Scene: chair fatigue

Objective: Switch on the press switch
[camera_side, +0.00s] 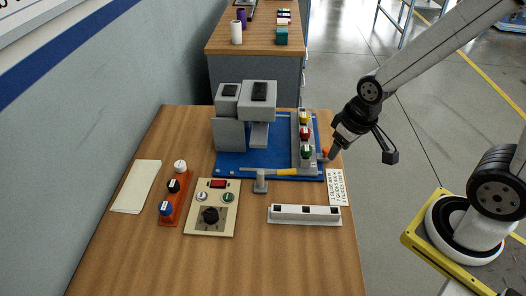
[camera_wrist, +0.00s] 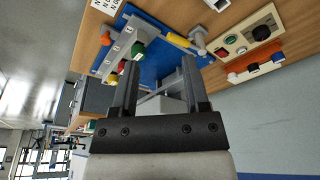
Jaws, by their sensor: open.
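A grey press (camera_side: 245,105) stands on a blue base plate (camera_side: 232,164) on the wooden table. On the plate's right side is a grey button box (camera_side: 295,130) with yellow, red and green (camera_side: 306,151) buttons; the green one also shows in the wrist view (camera_wrist: 138,49). A small orange part (camera_side: 326,152) is at the box's right side. A beige panel (camera_side: 228,225) in front carries a red switch (camera_side: 218,184). No label tells which is the press switch.
An orange box (camera_side: 182,205) with knobs and a paper (camera_side: 136,186) lie at left. A white block (camera_side: 304,213) and a label card (camera_side: 338,187) are at front right. A lever with yellow grip (camera_side: 287,172) lies along the plate's front edge. The table's front is clear.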

